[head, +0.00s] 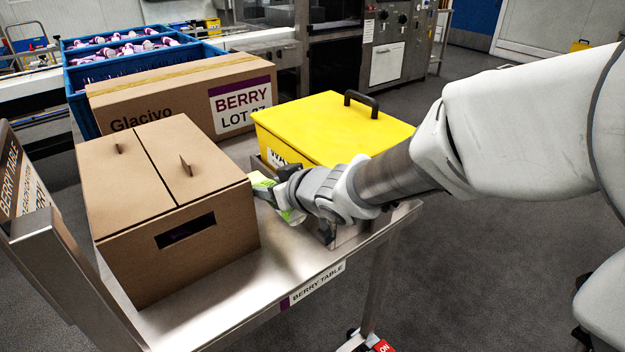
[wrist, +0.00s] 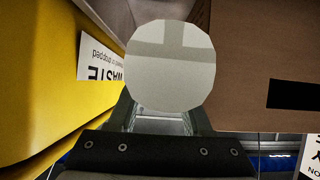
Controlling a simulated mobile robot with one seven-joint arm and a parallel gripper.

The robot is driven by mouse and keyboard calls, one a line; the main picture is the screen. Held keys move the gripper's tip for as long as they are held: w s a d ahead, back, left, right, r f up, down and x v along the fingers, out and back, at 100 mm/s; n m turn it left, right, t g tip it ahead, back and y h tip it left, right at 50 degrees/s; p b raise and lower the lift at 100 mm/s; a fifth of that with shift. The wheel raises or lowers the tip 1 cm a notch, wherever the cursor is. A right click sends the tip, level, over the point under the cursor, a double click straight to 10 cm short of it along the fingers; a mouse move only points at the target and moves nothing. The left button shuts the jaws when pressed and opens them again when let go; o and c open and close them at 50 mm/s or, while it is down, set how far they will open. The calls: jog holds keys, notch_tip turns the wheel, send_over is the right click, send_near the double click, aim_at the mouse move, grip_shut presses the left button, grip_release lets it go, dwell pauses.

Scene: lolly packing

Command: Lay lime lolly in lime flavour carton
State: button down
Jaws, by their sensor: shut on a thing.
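My gripper (head: 276,192) is at the berry table, in the gap between a closed brown carton and a yellow box. It is shut on a pale green and white wrapped thing (head: 264,183), seemingly the lime lolly, which is mostly hidden by the gripper in the head view. In the wrist view a pale, round-edged end face (wrist: 170,65) with a greyish band fills the space in front of the fingers. No lime label shows, so I cannot tell which carton is for lime.
The brown carton (head: 215,225), with two lid flaps and a slot, stands close on the left. The yellow lidded box (head: 335,128), labelled waste, stands behind. A berry lot box (head: 165,90) and blue crates (head: 75,80) of purple lollies lie further back. Bare steel (head: 225,290) shows in front.

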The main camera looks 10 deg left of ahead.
aim_at(276, 233)
notch_tip(276, 233, down, 9)
jog(key=b, duration=0.4)
jog(key=shift+f, duration=0.2)
jog(key=shift+f+b, duration=0.2)
jog(key=shift+b, duration=0.15)
jog(key=c, duration=0.6)
grip_release()
jog(key=shift+r, duration=0.1)
jog(key=shift+r, duration=0.1)
